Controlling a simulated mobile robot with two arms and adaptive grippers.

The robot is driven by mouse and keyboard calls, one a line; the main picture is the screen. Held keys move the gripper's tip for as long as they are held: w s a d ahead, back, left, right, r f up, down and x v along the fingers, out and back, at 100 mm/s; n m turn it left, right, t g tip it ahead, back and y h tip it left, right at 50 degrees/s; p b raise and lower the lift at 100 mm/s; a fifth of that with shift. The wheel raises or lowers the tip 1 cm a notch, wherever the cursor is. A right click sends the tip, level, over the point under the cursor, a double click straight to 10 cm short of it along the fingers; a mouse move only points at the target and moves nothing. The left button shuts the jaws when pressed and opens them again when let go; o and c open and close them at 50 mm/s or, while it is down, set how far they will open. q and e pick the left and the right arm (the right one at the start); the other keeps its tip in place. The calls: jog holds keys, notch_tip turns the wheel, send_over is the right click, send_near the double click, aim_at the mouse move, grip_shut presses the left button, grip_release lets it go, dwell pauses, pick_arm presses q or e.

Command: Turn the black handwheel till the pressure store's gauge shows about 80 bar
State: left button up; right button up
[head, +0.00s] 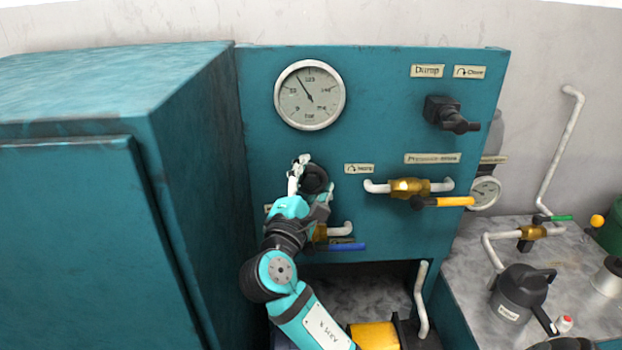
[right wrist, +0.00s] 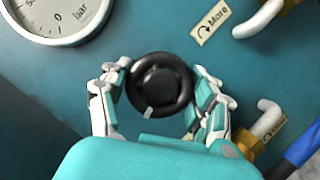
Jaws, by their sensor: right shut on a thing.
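The black handwheel (head: 317,179) sits on the teal panel, below the large round gauge (head: 310,95). My right gripper (head: 314,181) is shut on the handwheel. In the right wrist view the handwheel (right wrist: 160,84) lies between the two fingers, one on each side of its rim, with a small pale mark at its lower edge. The large gauge's needle points to the upper left; its numbers are hard to read. A smaller gauge (head: 485,193) by a grey vessel at the panel's right edge is too small to read. I cannot tell which gauge is the pressure store's. My left gripper is out of view.
A "More" label with a curved arrow (right wrist: 210,22) is right of the wheel. A yellow-handled valve (head: 440,202) and a blue-handled valve (head: 345,246) are close by. A black knob (head: 452,115) is at the upper right. A teal cabinet (head: 75,220) stands at left.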

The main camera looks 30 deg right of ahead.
jog(key=shift+f, duration=0.1)
jog(key=o, duration=1.2)
jog(key=shift+c, duration=0.2)
jog(key=v, duration=1.2)
